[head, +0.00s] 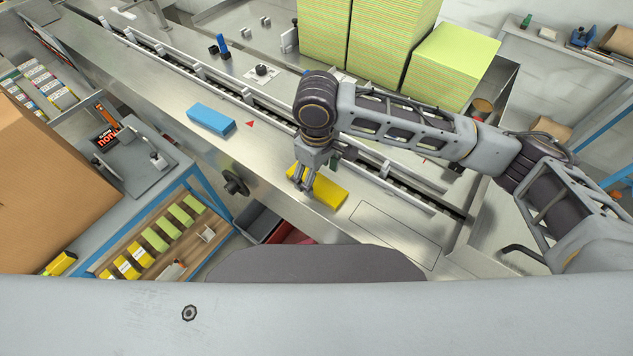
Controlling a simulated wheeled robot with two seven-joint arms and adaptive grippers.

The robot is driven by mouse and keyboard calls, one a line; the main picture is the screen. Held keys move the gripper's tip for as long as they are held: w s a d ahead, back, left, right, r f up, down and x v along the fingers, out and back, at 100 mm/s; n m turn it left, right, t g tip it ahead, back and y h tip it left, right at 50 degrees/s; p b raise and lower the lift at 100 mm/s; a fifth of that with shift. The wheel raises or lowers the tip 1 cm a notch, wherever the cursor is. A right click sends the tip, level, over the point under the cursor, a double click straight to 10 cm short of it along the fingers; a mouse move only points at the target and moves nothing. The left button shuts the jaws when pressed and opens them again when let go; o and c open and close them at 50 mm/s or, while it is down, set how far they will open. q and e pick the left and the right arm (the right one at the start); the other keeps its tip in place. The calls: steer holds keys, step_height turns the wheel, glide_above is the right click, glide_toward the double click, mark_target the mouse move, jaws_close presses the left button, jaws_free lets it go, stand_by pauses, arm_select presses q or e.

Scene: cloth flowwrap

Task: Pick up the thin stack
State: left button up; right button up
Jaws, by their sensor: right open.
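A yellow block-like stack (328,191) lies on the metal table of the conveyor machine, near its front edge. A blue stack (211,119) lies further left on the same surface. The yellow one looks a little lower, but I cannot tell their heights surely. My right gripper (302,185) points down at the left end of the yellow stack, its jaws open. Its fingers hide part of that end, and I cannot tell whether they touch it. My left gripper is not in view.
A conveyor channel with rails (190,69) runs behind the stacks. Tall yellow-green piles (385,45) stand at the back. A wooden tray (196,240) with yellow and green packs is at lower left, beside a cardboard box (45,185). Bare metal lies between the two stacks.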

mark_target(317, 184)
steer(key=shift+f, duration=1.45)
steer(key=c, duration=0.9)
